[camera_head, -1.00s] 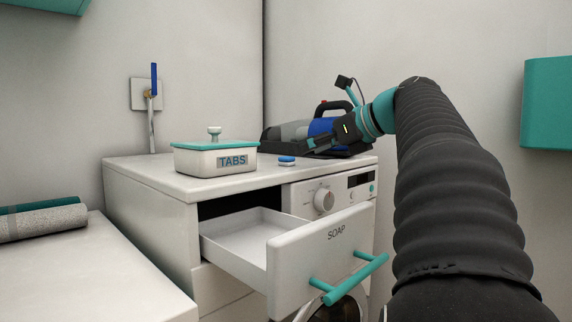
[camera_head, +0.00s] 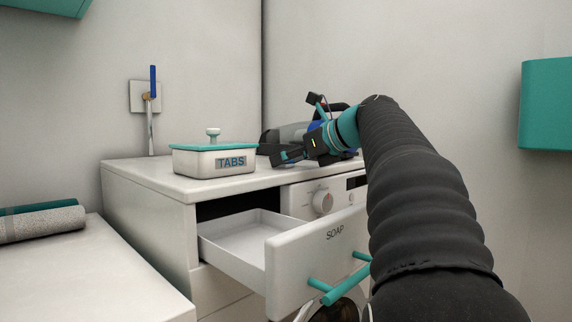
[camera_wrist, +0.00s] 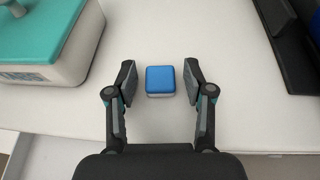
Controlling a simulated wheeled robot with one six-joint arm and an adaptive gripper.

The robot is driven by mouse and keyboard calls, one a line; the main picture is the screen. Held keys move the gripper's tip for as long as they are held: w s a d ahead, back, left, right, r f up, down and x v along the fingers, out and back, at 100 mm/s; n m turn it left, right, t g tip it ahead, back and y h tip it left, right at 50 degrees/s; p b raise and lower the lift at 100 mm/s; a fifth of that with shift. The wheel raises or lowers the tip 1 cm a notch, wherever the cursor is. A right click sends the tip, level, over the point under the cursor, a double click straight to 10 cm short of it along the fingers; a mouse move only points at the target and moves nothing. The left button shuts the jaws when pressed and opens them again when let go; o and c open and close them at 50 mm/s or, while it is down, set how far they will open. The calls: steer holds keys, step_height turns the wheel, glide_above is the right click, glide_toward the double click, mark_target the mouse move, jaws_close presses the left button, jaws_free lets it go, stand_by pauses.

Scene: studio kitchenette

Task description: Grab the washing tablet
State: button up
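The washing tablet (camera_wrist: 160,80) is a small block, blue on top and pale below, lying on the white counter above the washing machine. In the wrist view it lies between the two fingertips of my gripper (camera_wrist: 160,82), with a gap on each side. My gripper is open and holds nothing. In the head view my gripper (camera_head: 276,156) is low over the counter, just right of the tablet box, and hides the tablet.
A white TABS box (camera_head: 214,162) with a teal lid stands left of my gripper. A dark tray with a blue and grey handheld vacuum (camera_head: 292,134) is behind and right. Below, the SOAP drawer (camera_head: 245,240) is pulled open and looks empty.

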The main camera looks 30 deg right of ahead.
steer(key=c, duration=0.6)
steer(key=shift+r, duration=0.1)
steer(key=shift+r+p, duration=0.75)
steer(key=shift+r, duration=4.15)
